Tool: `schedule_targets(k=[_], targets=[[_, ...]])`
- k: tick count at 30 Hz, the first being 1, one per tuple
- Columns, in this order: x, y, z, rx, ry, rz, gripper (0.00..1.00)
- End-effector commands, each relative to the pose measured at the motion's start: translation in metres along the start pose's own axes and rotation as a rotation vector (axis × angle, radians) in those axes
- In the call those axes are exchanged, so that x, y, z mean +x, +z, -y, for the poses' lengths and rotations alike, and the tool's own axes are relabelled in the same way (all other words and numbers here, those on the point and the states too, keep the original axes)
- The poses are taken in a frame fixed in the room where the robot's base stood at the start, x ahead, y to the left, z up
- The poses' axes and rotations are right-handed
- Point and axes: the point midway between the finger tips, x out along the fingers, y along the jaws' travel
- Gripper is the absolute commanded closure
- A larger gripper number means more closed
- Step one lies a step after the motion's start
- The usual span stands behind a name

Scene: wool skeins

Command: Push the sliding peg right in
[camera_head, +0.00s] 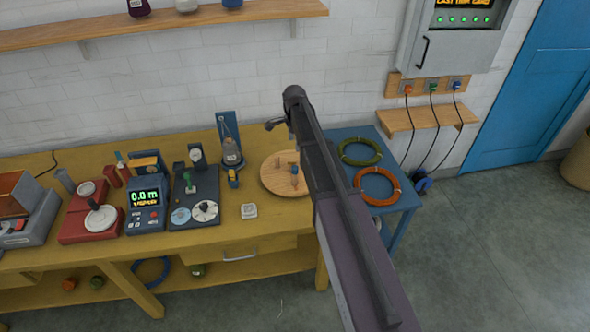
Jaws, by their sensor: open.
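A round wooden board (268,184) lies on the yellow workbench towards its right end. Short wooden pegs (278,162) stand on it, and one small piece there has a blue top (294,170). I cannot tell which of these, if any, is the sliding peg, or how far in it sits. My dark arm crosses in front of the board's right side and hides part of it. A small dark part of my arm juts out left near its upper end. I cannot make out any gripper fingers.
Left of the board stand a display box (146,197), a dark dial panel (193,212) and a red scale (98,217). A small white block (249,211) lies near the bench's front edge. A blue side table (400,203) holds green (343,159) and orange (358,190) rings.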

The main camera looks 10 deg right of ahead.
Motion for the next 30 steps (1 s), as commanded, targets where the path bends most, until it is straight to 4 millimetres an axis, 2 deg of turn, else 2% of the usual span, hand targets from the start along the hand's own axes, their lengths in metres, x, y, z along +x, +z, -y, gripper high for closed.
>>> schedule_targets(k=[30], targets=[[0.078,0.001,0.000,-0.001,0.000,0.000,0.24]])
